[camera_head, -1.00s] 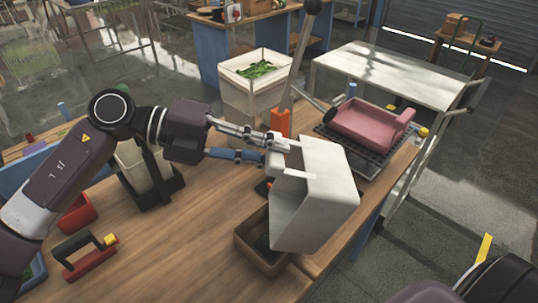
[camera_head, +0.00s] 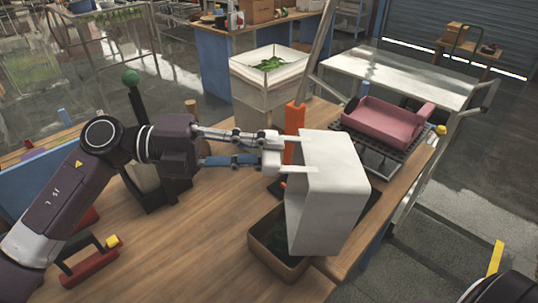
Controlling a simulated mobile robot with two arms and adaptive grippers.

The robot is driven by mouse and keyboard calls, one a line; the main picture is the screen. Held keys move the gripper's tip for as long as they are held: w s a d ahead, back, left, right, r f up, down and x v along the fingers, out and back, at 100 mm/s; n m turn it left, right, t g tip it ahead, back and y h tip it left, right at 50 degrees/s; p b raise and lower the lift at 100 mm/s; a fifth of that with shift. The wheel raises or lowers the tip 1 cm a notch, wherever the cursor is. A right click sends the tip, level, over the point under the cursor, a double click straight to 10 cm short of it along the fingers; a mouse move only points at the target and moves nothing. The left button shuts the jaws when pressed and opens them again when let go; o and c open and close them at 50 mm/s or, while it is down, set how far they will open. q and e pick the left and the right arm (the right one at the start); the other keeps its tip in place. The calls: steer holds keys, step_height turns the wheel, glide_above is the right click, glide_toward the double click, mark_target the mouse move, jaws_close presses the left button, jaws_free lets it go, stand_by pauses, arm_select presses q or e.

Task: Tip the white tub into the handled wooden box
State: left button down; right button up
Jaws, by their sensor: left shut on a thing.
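The white tub (camera_head: 335,190) is tilted on its side in the head view, with its closed outer faces towards me. My left gripper (camera_head: 290,155) is shut on its upper left rim. The wooden box (camera_head: 263,255) sits on the workbench, below and a little left of the tub, and the tub covers its right part. Dark green stuff shows inside the box. No handle shows on the box, and the tub's inside is hidden. My right gripper is not in view.
An orange post with a long lever (camera_head: 295,125) stands right behind the tub. A pink scoop-like tray (camera_head: 385,122) rests on a black rack at right. A red-handled tool (camera_head: 90,262) lies at front left. The bench (camera_head: 190,250) is clear left of the box.

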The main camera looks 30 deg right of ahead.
arm_select(q)
step_height(320, 180, up, 8)
steer(key=p, duration=0.5)
steer(key=shift+s+d+r, duration=0.1)
steer(key=shift+r, duration=0.15)
steer(key=shift+f, duration=0.1)
steer(key=shift+r+p, duration=0.25)
steer(key=shift+p, duration=0.05)
step_height(320, 180, up, 4)
steer(key=t+y+p, duration=0.2)
steer(key=y+p, duration=0.2)
steer(key=y, duration=0.1)
steer(key=t+y+p, duration=0.2)
steer(key=y+p, duration=0.2)
steer(key=y, duration=0.1)
steer(key=t+y+p, duration=0.2)
steer(key=y+p, duration=0.2)
steer(key=y, duration=0.1)
steer(key=shift+r+t+p, duration=0.25)
steer(key=shift+t+p, duration=0.15)
